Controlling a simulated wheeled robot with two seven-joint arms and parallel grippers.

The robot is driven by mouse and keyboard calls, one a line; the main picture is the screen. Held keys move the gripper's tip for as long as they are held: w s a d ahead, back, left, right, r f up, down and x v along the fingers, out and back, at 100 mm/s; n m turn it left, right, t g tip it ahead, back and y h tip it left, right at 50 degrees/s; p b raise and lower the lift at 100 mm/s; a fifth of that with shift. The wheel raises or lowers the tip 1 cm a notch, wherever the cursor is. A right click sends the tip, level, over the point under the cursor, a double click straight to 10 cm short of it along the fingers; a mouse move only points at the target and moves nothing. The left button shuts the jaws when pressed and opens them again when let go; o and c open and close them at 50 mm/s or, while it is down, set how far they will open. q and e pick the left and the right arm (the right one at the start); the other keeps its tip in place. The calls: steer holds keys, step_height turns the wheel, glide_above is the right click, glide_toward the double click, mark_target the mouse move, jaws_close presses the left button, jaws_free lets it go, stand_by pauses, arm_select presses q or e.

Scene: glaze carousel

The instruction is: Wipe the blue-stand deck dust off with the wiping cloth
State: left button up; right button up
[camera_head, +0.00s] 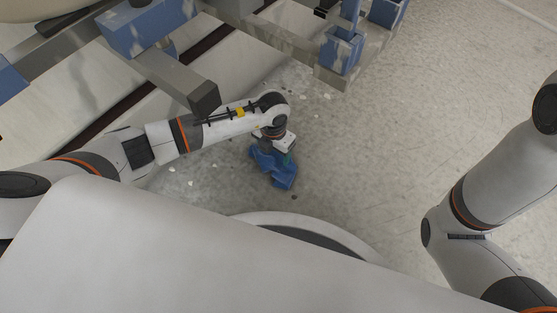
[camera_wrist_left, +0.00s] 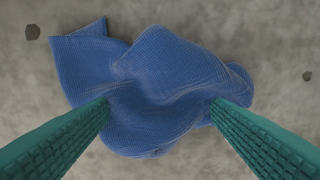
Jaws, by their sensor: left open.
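The wiping cloth is a crumpled blue cloth (camera_head: 283,179) lying on the grey, speckled floor in the head view. It also fills the middle of the left wrist view (camera_wrist_left: 155,70). My left gripper (camera_head: 275,155) points down over the cloth. Its two green fingers are spread apart, with their tips at the cloth's near part, one on each side; whether they touch it I cannot tell. Several blue blocks and holders show on the machine frame at the top; which belongs to the blue stand, and any dust on its deck, I cannot tell. My right gripper is out of view.
A grey metal beam (camera_head: 178,80) with a dark end stands close behind my left forearm. A blue holder (camera_head: 341,52) sits on the frame at the top. Small chips lie scattered on the floor. The floor (camera_head: 400,130) right of the cloth is clear.

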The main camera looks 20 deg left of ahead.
arm_select(q)
steer(key=shift+f, duration=0.1)
steer(key=shift+f, duration=0.1)
stand_by(0.3)
steer(key=shift+f, duration=0.15)
jaws_close()
stand_by(0.6)
